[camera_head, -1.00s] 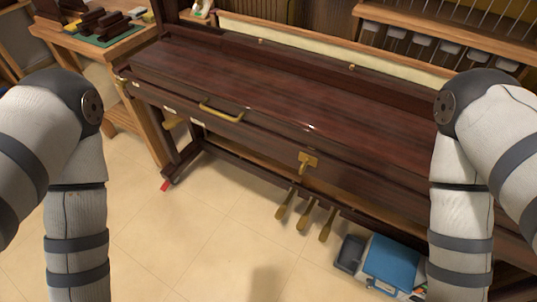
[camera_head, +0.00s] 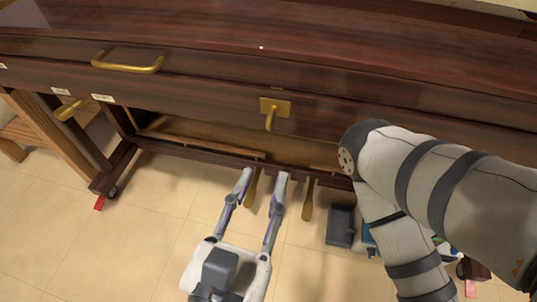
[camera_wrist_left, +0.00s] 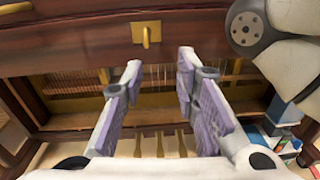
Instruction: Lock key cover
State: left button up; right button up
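The dark wood key cover (camera_head: 330,55) of the piano is down, with a brass bar handle (camera_head: 128,65) on its front at the left. A brass latch (camera_head: 275,108), a square plate with a short lever pointing down, is on the piano's front. My right gripper is out of view; only the right arm shows.
Brass pedals (camera_head: 307,203) stick out below, behind the left fingers. A dark grey bin (camera_head: 341,225) is on the floor beside my right arm, which hides more.

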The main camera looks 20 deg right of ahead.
aim_at(268, 127)
pick_arm(q)
jog(key=shift+n+t+y, duration=0.3)
jog(key=shift+n+t, duration=0.2)
jog(key=shift+n, duration=0.1)
jog(key=x, duration=0.8)
jog(key=a+r+x, duration=0.1)
jog(key=x, duration=0.3)
jog(key=shift+w, duration=0.65)
jog(key=shift+f, duration=0.1)
grip_shut()
